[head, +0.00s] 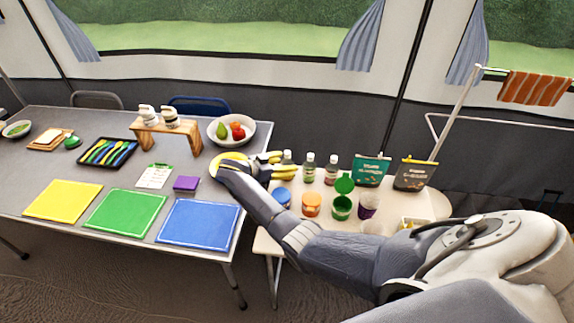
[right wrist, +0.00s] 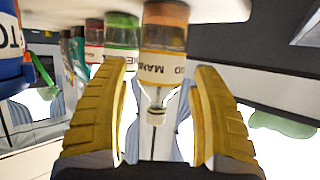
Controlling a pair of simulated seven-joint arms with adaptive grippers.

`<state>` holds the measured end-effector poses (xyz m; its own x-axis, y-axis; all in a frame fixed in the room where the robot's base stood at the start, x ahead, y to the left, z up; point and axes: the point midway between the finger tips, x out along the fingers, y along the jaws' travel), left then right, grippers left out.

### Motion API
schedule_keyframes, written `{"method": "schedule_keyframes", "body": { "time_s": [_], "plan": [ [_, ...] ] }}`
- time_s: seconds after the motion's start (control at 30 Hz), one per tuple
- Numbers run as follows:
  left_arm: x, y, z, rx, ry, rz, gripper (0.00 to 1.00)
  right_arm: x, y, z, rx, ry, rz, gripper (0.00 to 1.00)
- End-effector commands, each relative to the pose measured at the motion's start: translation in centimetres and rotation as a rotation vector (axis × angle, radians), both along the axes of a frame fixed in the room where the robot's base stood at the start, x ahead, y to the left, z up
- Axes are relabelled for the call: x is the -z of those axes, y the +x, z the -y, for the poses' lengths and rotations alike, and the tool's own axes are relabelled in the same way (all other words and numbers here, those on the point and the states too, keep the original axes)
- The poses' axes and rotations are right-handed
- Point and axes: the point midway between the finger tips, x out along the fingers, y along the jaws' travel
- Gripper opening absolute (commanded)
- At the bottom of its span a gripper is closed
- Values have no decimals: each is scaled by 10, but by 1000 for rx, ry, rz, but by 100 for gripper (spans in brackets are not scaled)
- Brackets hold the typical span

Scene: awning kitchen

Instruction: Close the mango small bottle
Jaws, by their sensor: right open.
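The mango small bottle (right wrist: 163,65) has an orange label reading "MAN…" and shows upside down in the right wrist view, in front of my right gripper (right wrist: 155,115). I cannot tell whether the top is fully seated. In the head view the bottle (head: 287,157) is the leftmost of the small bottles, just beyond my right gripper (head: 278,167). The fingers are open, with gaps on both sides of the bottle's neck. My left gripper is not in view.
A green-label bottle (head: 309,168) and a red-label bottle (head: 331,170) stand close to the right. Blue (head: 282,197), orange (head: 311,205) and green (head: 342,208) jars stand in front. Teal (head: 371,170) and black (head: 413,174) pouches stand farther right.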

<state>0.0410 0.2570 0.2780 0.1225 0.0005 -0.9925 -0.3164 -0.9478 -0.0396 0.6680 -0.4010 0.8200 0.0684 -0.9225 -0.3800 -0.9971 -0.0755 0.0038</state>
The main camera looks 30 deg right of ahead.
Motion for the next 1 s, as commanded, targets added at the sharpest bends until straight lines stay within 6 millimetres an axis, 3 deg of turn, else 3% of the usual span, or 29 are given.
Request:
{"method": "schedule_keyframes", "body": {
  "time_s": [0.5, 0.73, 1.0],
  "plan": [
    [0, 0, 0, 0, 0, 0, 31, -33, -6, -80, -1, 3, 1, 65],
    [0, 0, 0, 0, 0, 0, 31, -40, -7, -97, 0, 2, 1, 65],
    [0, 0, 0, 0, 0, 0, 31, -42, -7, -101, 0, 0, 1, 65]
  ]
}}
